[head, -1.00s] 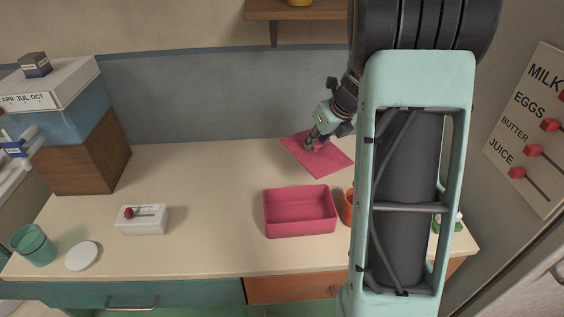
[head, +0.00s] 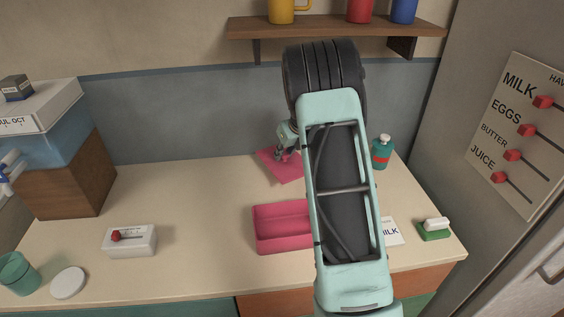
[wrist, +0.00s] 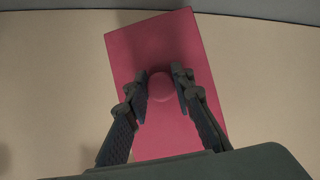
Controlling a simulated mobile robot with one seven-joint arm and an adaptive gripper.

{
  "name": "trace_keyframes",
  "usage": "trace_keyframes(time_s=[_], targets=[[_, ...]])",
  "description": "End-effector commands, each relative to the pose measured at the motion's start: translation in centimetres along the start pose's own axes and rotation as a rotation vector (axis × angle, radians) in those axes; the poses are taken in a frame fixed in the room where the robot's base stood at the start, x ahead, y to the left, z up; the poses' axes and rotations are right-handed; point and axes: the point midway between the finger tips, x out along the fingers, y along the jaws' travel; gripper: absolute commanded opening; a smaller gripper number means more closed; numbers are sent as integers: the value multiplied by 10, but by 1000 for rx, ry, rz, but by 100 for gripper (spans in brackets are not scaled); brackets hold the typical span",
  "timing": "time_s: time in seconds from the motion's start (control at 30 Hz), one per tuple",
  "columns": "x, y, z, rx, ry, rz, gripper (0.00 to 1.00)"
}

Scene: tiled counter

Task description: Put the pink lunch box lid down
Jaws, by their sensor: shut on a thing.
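The pink lunch box lid (head: 271,165) is a flat rectangle at the back of the counter, near the wall. In the wrist view the lid (wrist: 165,40) fills the middle, with a round knob (wrist: 161,86) on top. My gripper (head: 284,154) is over the lid, and in the wrist view its fingers (wrist: 160,85) are shut on the knob from both sides. The lid looks flat and at or very near the counter top; I cannot tell whether it touches. The open pink lunch box (head: 280,230) stands in front of it, its right end hidden by my arm.
A teal bottle (head: 382,152) stands to the right. A MILK card (head: 391,232) and a green block with a white top (head: 434,230) are at the front right. A white switch box (head: 129,240), teal cup (head: 18,272) and white disc (head: 68,282) are at left. The left middle counter is clear.

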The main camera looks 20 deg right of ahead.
Motion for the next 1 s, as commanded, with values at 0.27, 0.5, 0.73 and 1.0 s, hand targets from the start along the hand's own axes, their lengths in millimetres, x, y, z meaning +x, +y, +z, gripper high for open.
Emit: trace_keyframes(time_s=[0.27,0.5,0.73,1.0], targets=[[21,-1,4,0,-1,-1,0],[49,-2,-9,1,2,0,0],[52,-1,-10,-1,-1,-1,0],[55,-1,-12,0,0,-1,31]])
